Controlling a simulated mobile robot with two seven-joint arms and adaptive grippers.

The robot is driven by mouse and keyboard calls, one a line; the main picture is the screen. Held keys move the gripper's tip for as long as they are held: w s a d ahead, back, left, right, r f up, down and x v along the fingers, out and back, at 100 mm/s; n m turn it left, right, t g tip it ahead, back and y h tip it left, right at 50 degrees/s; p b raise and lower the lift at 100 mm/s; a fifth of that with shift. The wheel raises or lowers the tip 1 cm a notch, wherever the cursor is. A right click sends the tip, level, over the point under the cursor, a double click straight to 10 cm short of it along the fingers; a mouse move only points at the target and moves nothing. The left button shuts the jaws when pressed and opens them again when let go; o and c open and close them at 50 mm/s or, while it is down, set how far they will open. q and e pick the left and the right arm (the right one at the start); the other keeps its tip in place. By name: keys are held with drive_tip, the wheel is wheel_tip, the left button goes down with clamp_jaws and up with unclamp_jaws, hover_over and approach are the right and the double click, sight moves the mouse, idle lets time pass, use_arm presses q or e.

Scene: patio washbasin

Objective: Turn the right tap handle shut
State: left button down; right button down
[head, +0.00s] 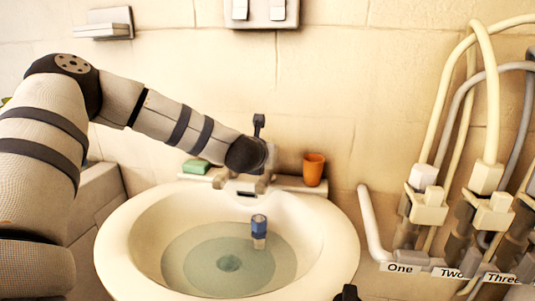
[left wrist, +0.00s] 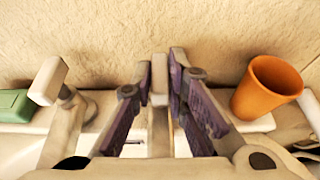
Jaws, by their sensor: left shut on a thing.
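The right tap handle (left wrist: 158,92) is a pale upright lever in the left wrist view, between the purple-padded fingers of my left gripper (left wrist: 161,76). My left gripper is shut on it, with a pad on either side. The left tap handle (left wrist: 50,80) is a similar pale lever, standing free to the left. In the head view my left arm reaches over the back of the round white basin (head: 120,245), and its end hides most of the tap. My right gripper is not clearly seen.
An orange cup (head: 314,169) stands close right of the tap, also in the left wrist view (left wrist: 266,88). Green soap (head: 196,166) lies on the left. Water (head: 215,262) and a blue-topped piece (head: 259,228) are in the basin. Hoses and labelled valves fill the right.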

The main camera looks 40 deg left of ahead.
use_arm(q)
drive_tip(key=shift+r, duration=0.1)
drive_tip(key=c, duration=1.6)
unclamp_jaws()
drive_tip(key=shift+v, duration=6)
